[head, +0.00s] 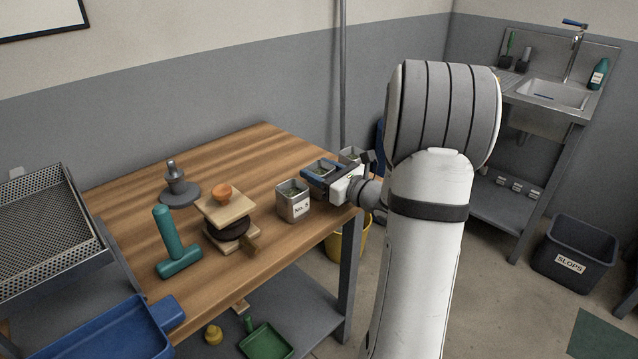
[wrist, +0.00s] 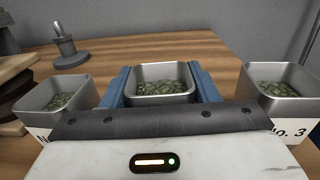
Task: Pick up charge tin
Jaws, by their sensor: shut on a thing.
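Several square metal tins of greenish beans stand in a row near the right end of the wooden table. My gripper (head: 318,176) has its blue fingers on both sides of the middle tin (head: 322,167) and is shut on it. In the wrist view the middle tin (wrist: 163,84) sits between the blue fingers, upright, its label hidden. The tin labelled No. 5 (head: 294,206) stands apart on the near side, and shows at the left of the wrist view (wrist: 54,96). The tin labelled No. 3 (wrist: 281,90) stands at the right of the wrist view.
On the table (head: 262,152) are a grey tamper-like tool (head: 178,186), a wooden piece with an orange knob (head: 221,204) and a teal T-shaped tool (head: 176,246). A perforated tray (head: 45,225) and blue tray (head: 110,335) lie left. The table's back middle is clear.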

